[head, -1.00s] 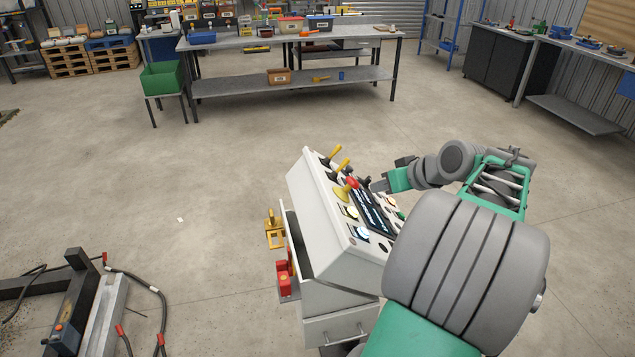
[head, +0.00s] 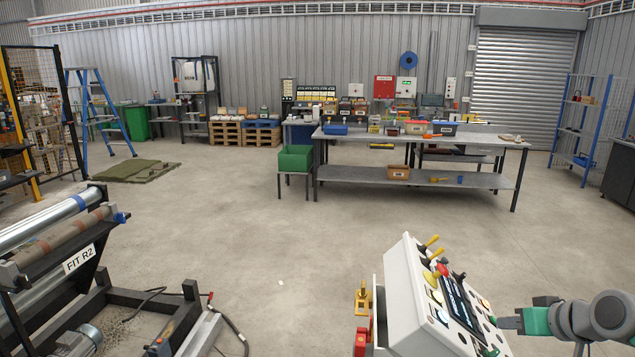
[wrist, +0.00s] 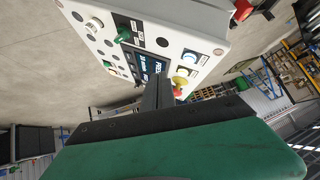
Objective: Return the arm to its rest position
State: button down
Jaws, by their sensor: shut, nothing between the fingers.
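My gripper (head: 510,322) is at the lower right of the head view, beside the right edge of a white control console. Its dark fingers are together and empty. In the wrist view the shut fingers (wrist: 158,90) point at the console panel (wrist: 200,30), in front of part of its screen. I cannot tell whether the fingertips touch the panel. My grey and green arm runs off the right edge of the head view. The console (head: 405,290) has yellow levers, a red and yellow button, a dark screen and several lit buttons.
A roller stand marked FIT R2 (head: 80,258) and a black frame with cables stand at the lower left. A long workbench (head: 420,180) with bins stands at the back, a green bin (head: 295,158) at its left. The concrete floor between is clear.

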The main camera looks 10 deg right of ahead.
jog(key=s+f+m+g, duration=0.5)
jog(key=s+f+m, duration=0.2)
jog(key=s+f, duration=0.5)
jog(key=s+a+f+m+g, duration=0.1)
jog(key=s+a+f+g, duration=0.1)
jog(key=s+a, duration=0.15)
jog(key=w+a+r+n, duration=0.2)
jog(key=a+n, duration=0.1)
jog(key=a, duration=0.6)
jog(key=w+a+r+n, duration=0.2)
jog(key=a+n, duration=0.1)
jog(key=a, duration=0.7)
jog(key=w+a+r+n+t+h, duration=0.1)
jog(key=w+a+r+n, duration=0.2)
jog(key=a, duration=0.6)
jog(key=shift+a+n, duration=0.25)
jog(key=shift+n, duration=0.15)
jog(key=shift+w, duration=0.1)
